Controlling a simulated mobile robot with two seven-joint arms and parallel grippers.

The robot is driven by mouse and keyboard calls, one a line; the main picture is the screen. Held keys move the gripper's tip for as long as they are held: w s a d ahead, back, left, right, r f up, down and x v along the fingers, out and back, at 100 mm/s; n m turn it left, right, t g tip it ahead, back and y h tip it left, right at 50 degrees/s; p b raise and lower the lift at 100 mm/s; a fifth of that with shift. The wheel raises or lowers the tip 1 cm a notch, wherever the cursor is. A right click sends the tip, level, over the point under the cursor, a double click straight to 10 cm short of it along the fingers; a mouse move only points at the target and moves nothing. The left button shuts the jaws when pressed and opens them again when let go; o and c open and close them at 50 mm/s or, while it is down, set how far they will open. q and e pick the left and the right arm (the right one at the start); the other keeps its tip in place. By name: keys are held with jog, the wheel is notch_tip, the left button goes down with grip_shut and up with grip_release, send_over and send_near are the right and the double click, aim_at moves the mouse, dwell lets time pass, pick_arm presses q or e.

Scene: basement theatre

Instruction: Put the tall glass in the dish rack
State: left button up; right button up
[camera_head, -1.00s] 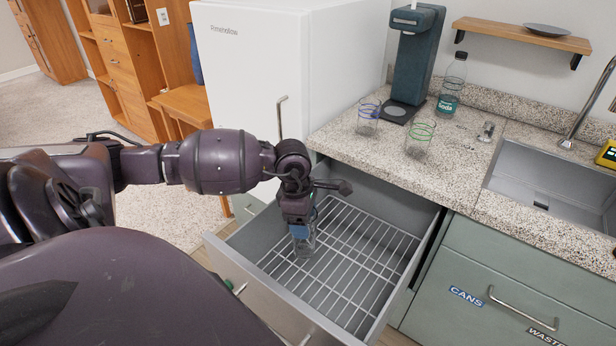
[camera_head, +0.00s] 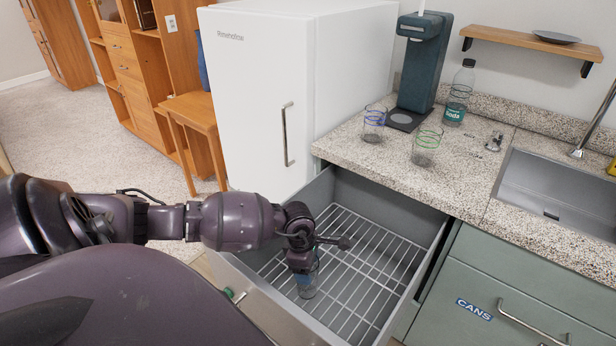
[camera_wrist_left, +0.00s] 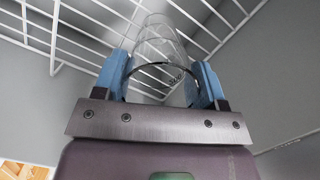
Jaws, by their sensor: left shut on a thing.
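The dish rack (camera_head: 376,262) is a white wire grid inside the open grey drawer, left of the sink cabinet. My left gripper (camera_head: 305,279) is down inside the drawer near its front-left side, shut on a clear glass (camera_head: 308,291). In the left wrist view, the blue fingers of this gripper (camera_wrist_left: 162,82) clasp the glass (camera_wrist_left: 158,45), which has dark rings. Rack wires (camera_wrist_left: 55,35) lie close behind and beside it. Whether its base touches the wires I cannot tell. My right gripper is not in view.
A glass with blue rings (camera_head: 374,124) and one with green rings (camera_head: 427,148) stand on the granite counter (camera_head: 375,160). A soda bottle (camera_head: 458,95) and a dark dispenser (camera_head: 420,65) stand behind them. A white fridge (camera_head: 255,100) borders the drawer. The rack's right part is clear.

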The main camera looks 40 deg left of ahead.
pick_arm(q)
jog(key=shift+f, duration=1.05)
jog(key=o, duration=1.3)
jog(key=shift+o, duration=0.2)
notch_tip(320, 180, up, 12)
jog(key=a+p, duration=0.1)
jog(key=shift+s+a, duration=0.3)
jog(key=shift+s, duration=0.15)
jog(key=shift+r, duration=0.1)
